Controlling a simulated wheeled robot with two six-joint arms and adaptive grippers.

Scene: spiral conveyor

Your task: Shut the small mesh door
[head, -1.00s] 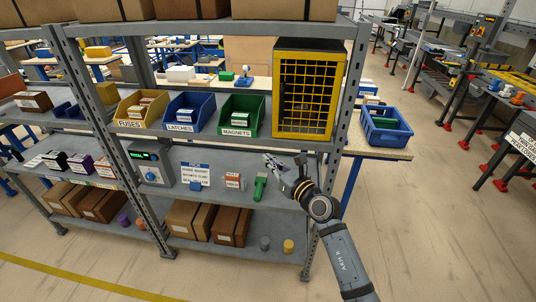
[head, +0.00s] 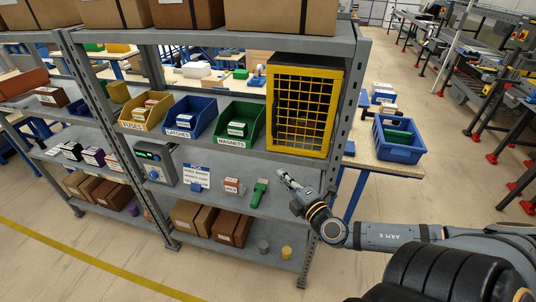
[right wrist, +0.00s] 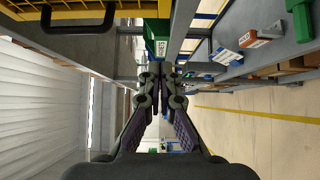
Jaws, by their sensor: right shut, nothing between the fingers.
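The small mesh door (head: 300,112) is a yellow-framed grid on the front of a dark cabinet on the upper shelf. Its frame looks flush with the cabinet front; I cannot tell whether it is latched. In the right wrist view the door's yellow edge (right wrist: 60,12) and its black handle (right wrist: 78,28) show at the top left. My right gripper (head: 283,175) is shut and empty, below the door and in front of the shelf, apart from the door. Its closed fingers show in the middle of the right wrist view (right wrist: 158,77). My left gripper is out of view.
A green bin (head: 238,126) stands left of the cabinet, with blue and yellow bins beyond. A shelf post (head: 346,110) rises at the right. The lower shelf holds a green-handled item (head: 259,193) and a small box (head: 232,187) near my gripper. A blue crate (head: 398,150) sits on a table to the right.

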